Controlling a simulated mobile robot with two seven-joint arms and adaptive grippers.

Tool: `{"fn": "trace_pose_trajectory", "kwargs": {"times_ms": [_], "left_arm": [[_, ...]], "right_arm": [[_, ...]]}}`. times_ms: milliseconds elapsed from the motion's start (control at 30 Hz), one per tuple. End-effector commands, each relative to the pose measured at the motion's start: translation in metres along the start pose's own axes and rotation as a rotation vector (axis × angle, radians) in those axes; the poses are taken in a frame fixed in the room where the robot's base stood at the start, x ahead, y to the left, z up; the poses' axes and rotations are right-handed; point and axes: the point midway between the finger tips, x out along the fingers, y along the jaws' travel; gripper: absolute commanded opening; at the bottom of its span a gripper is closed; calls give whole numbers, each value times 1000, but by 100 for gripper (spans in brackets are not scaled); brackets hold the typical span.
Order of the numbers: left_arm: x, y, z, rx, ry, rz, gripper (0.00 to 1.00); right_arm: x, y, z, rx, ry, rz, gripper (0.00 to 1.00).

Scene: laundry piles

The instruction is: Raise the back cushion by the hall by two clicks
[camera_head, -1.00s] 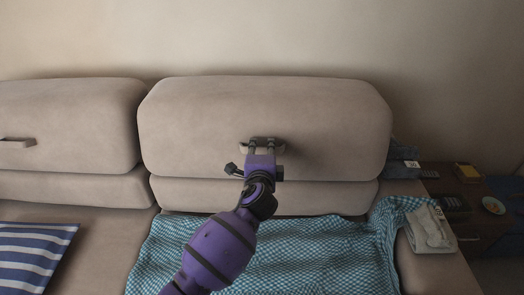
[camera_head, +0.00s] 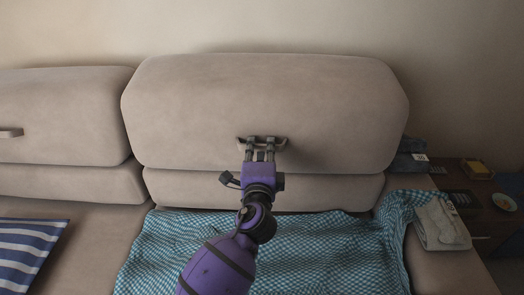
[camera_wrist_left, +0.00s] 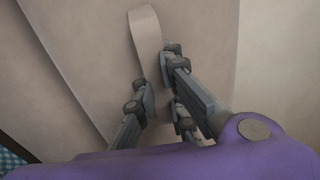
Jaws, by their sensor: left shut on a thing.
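The back cushion (camera_head: 190,108) on the right is a large beige sofa cushion, seen in the head view above a lower beige section. A grey-beige strap handle (camera_head: 283,144) sits on its front face; it also shows as a pale band in the left wrist view (camera_wrist_left: 146,30). My left gripper (camera_head: 262,142) is shut on this handle, its fingers at the handle and hiding part of it. In the left wrist view the fingers (camera_wrist_left: 160,80) close around the handle's lower end. The right gripper is out of view.
A second beige cushion (camera_head: 60,110) with its own handle (camera_head: 10,133) stands at the left. A teal checked blanket (camera_head: 180,250) covers the seat, and a striped pillow (camera_head: 25,250) lies left. Folded cloth (camera_head: 440,225) lies on the right armrest, beside a dark side table (camera_head: 490,220).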

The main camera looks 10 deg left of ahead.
Motion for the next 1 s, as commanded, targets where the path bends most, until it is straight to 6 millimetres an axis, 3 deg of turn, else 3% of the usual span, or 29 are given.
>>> {"fn": "trace_pose_trajectory", "kwargs": {"times_ms": [33, 300, 433, 700, 733, 867, 1000], "left_arm": [[-6, 14, -1, -2, 2, -9, 0], [-23, 17, -1, -2, 2, -92, 0], [-32, 16, -1, -1, 1, -95, 0], [-32, 15, -1, 1, 2, -96, 0], [-32, 15, -1, 1, 2, -96, 12], [-32, 15, 0, 1, 1, -97, 29], [-32, 14, 0, 1, 1, -99, 29]], "right_arm": [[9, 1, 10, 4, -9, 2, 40], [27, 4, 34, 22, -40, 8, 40], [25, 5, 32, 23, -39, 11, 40], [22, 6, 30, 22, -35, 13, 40], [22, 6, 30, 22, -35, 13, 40], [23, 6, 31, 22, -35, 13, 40], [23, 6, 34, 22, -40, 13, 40]]}}
